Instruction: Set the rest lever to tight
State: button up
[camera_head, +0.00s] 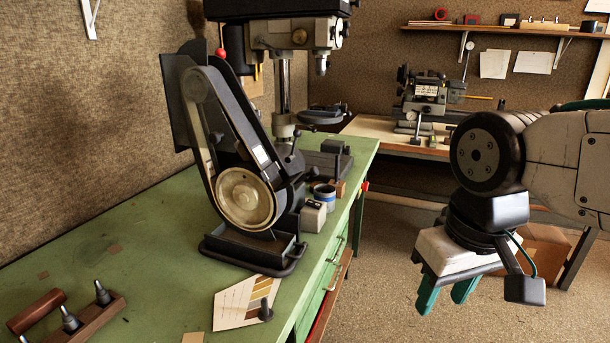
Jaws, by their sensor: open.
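A black belt grinder (243,160) with a sloping belt and a large pale wheel stands on the green bench. A small dark lever (294,146) shows at its right edge, beside the drill press column. I cannot tell for sure whether this is the rest lever, nor read its setting. My gripper (442,301) hangs at the right, over the floor and clear of the bench. Its two green fingers point down, apart, with nothing between them. It is well to the right of the grinder and touches nothing.
A drill press (285,75) rises behind the grinder. A small box (313,217) and blue-banded tin (324,196) stand at its right. A sheet of strips (238,303) and a wooden tool rack (85,318) lie in front. The bench (130,235) is mostly clear left of the grinder.

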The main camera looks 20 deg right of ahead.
aim_at(296, 133)
jog(key=k, duration=0.65)
jog(key=z, duration=0.65)
jog(key=i, duration=1.65)
jog(key=u, duration=0.95)
